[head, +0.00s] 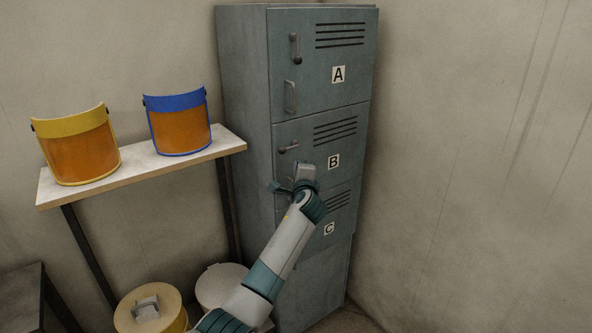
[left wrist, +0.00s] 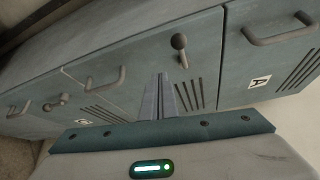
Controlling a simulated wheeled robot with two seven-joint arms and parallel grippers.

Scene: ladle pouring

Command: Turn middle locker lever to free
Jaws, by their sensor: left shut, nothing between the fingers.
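The middle locker door B (head: 305,165) has a small lever (head: 288,149) near its top left. The lever lies roughly horizontal in the head view. In the left wrist view, which is turned sideways, the lever (left wrist: 181,52) has a round knob end and stands just beyond my fingertips. My left gripper (left wrist: 160,82) is shut and empty, close in front of door B and apart from the lever. In the head view the gripper (head: 278,187) is below the lever, its fingers hard to make out. Door B's pull handle (left wrist: 105,78) shows in the wrist view. My right gripper is out of view.
Door A (head: 335,95) above has a lever (head: 295,48) hanging vertical and a pull handle (head: 290,97). Door C (head: 335,210) is below, partly behind my arm. Left stands a shelf (head: 215,146) with yellow (head: 75,145) and blue (head: 180,125) face shields. Lidded bins stand beneath.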

